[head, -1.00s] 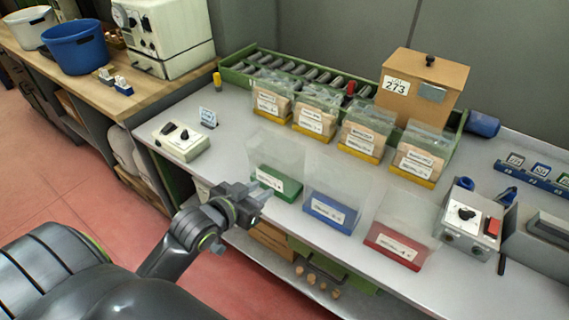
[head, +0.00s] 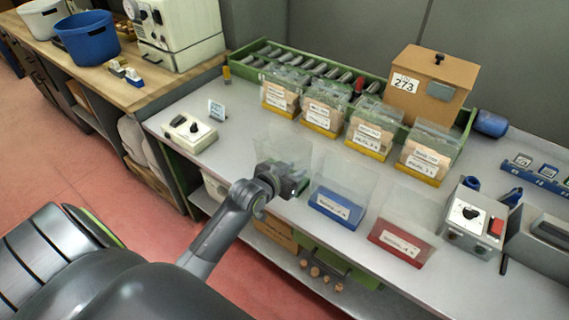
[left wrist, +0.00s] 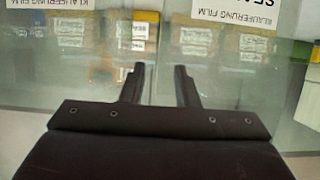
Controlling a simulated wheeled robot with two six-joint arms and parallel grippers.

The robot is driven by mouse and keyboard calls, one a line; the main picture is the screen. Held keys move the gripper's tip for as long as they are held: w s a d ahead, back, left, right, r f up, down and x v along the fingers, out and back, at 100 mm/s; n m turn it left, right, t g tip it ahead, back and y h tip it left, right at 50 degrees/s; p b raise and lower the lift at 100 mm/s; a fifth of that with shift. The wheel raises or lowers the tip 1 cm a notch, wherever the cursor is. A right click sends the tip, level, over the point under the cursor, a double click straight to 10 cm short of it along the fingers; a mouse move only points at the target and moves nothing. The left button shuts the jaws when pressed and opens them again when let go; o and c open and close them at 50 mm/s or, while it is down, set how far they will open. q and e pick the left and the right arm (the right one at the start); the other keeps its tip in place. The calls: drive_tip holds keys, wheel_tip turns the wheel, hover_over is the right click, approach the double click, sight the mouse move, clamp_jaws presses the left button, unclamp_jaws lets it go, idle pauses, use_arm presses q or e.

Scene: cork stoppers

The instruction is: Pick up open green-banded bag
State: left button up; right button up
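The clear open bag (head: 284,147) stands upright at the left end of the front row in the head view. Its green band and label are mostly hidden behind my left gripper (head: 294,182). The gripper is at the bag's lower front; I cannot tell whether it touches it. In the left wrist view, the gripper's two dark fingers (left wrist: 160,82) are apart, with clear film and printed lettering around and beyond them. Nothing firm shows clamped between them. My right gripper is in neither view.
A blue-banded bag (head: 337,203) and a red-banded bag (head: 403,237) stand to the right. Several yellow-banded filled bags (head: 322,112) stand behind, before a green crate (head: 262,47). A control box (head: 470,220) is at right, a white device (head: 189,133) at left.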

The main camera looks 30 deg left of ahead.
sight(302, 165)
use_arm(q)
drive_tip(key=shift+p+x, duration=0.45)
drive_tip(key=shift+x, duration=1.85)
drive_tip(key=shift+c, duration=0.5)
clamp_jaws()
drive_tip(key=shift+r, duration=0.1)
